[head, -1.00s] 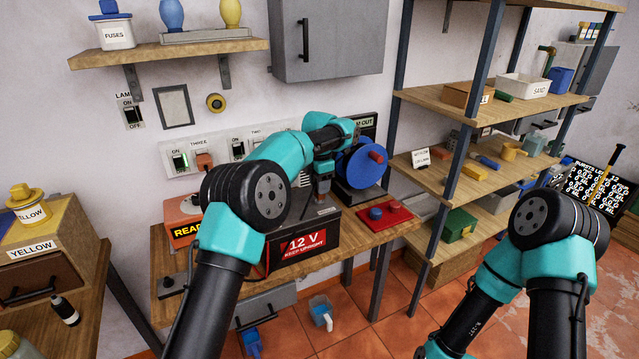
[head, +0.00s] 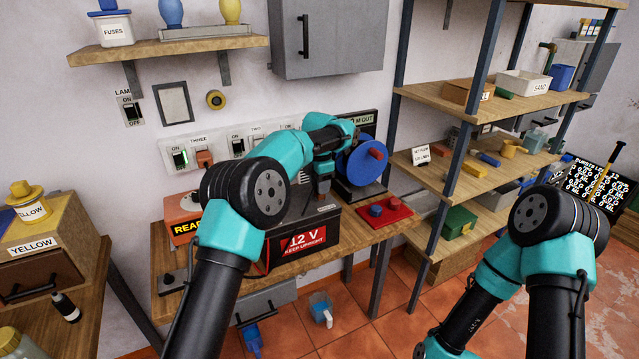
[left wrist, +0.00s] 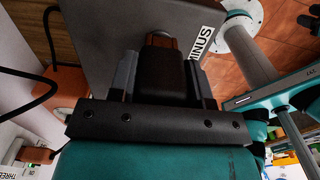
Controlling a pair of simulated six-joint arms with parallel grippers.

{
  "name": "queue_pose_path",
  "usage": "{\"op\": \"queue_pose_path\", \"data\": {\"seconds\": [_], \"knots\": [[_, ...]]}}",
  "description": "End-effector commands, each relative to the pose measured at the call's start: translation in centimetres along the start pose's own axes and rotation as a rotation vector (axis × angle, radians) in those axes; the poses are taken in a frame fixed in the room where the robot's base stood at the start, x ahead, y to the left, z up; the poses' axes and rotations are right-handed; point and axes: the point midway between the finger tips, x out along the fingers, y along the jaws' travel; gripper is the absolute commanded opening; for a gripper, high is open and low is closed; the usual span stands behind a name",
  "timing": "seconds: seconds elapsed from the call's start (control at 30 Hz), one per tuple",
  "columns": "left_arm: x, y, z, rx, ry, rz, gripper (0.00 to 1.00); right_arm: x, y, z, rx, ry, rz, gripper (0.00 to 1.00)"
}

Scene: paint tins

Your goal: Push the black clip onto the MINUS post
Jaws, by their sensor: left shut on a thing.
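The black clip (left wrist: 162,75) is between the fingers of my left gripper (left wrist: 165,78) in the left wrist view, and the gripper is shut on it. A brownish rounded piece (left wrist: 161,40) shows at the clip's far end, close to the MINUS label (left wrist: 206,44). I cannot tell whether it is the post or part of the clip, nor whether the clip sits on the post. In the head view my left gripper (head: 323,184) points down over the top of the 12 V battery (head: 285,250); the clip is too small to make out there. My right gripper is out of view.
The battery stands on a wooden bench (head: 345,245). A blue round reel (head: 358,168) and a red board with two knobs (head: 385,211) are close on the right. An orange box (head: 182,215) stands at the left. A black cable (left wrist: 50,50) curves beside the gripper.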

Motion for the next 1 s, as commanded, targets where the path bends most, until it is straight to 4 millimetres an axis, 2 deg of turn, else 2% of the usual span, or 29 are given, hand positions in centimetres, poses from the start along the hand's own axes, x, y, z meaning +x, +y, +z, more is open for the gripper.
{"op": "queue_pose_path", "data": {"seconds": [0.17, 0.2, 0.5, 0.8, 1.0], "knots": [[0.2, 0.0, 0.0, 0.000, 0.000, 0.000, 0.27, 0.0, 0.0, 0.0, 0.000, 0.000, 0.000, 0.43], [0.2, 0.0, 0.0, 0.000, 0.000, 0.000, 0.46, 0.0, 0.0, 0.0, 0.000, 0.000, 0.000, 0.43], [0.2, 0.0, 0.0, 0.000, 0.000, 0.000, 0.74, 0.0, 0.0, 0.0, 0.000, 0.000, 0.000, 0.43], [0.0, 0.1, -0.1, -0.002, 0.000, 0.000, 0.74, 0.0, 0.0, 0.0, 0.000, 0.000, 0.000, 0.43], [-1.7, 0.5, -0.9, -0.014, -0.002, 0.001, 0.74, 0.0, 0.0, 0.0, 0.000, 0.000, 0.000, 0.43]]}}
